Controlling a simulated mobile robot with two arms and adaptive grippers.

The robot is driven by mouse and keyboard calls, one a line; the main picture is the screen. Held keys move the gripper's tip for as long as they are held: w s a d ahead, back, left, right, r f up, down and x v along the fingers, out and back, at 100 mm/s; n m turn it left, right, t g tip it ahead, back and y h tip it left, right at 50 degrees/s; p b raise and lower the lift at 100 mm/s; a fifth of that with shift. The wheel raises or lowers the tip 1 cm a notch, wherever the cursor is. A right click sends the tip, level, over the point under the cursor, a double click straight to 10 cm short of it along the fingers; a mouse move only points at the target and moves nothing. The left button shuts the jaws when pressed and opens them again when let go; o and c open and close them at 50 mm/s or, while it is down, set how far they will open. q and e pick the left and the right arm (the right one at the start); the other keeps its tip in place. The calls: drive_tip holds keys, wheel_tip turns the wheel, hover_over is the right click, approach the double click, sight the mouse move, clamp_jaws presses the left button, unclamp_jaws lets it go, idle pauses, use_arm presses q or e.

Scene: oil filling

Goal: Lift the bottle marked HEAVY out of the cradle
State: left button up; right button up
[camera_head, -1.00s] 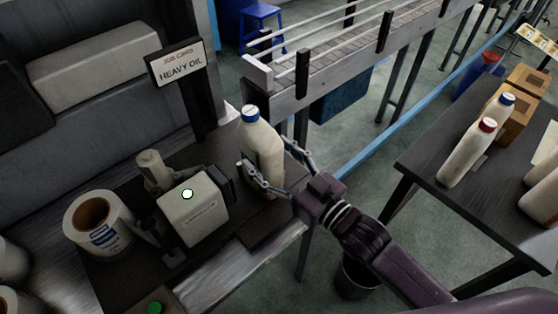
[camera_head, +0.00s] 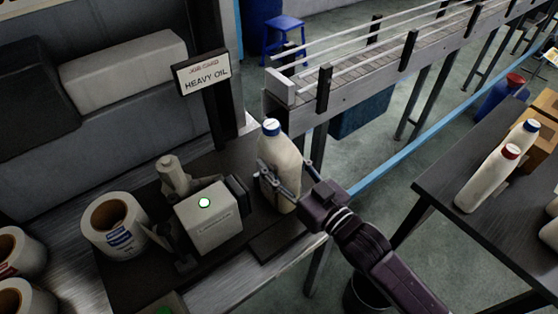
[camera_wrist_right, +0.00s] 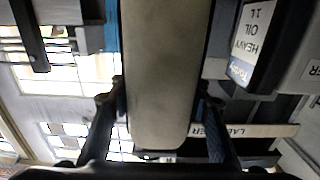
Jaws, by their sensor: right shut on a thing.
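A cream bottle with a blue cap (camera_head: 277,152) stands nearly upright at the right side of the labelling machine (camera_head: 210,222). No marking on it is readable from here. My right gripper (camera_head: 287,177) is shut on its body, one finger on each side. The right wrist view shows the bottle's plain body (camera_wrist_right: 165,70) between the two fingers (camera_wrist_right: 163,108). The bottle's foot and the cradle are largely hidden by the gripper, so I cannot tell whether it is clear of the cradle. My left gripper is not in view.
A job card sign (camera_head: 203,76) reads HEAVY OIL. A label reading HEAVY OIL 1L (camera_wrist_right: 248,45) is close beside the bottle. A conveyor (camera_head: 345,85) runs behind; a right-hand table (camera_head: 450,190) holds more bottles.

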clamp_jaws()
drive_tip(key=shift+s+a+p, duration=0.2)
drive_tip(key=shift+s+p, duration=0.2)
drive_tip(key=shift+s, duration=0.25)
drive_tip(key=o, duration=1.2)
unclamp_jaws()
drive_tip(key=shift+r, duration=0.1)
drive_tip(key=shift+o, duration=0.2)
drive_tip(key=shift+s+d, duration=0.1)
drive_tip(key=v, duration=1.1)
drive_tip(key=shift+s+d, duration=0.2)
drive_tip(key=shift+s, duration=0.1)
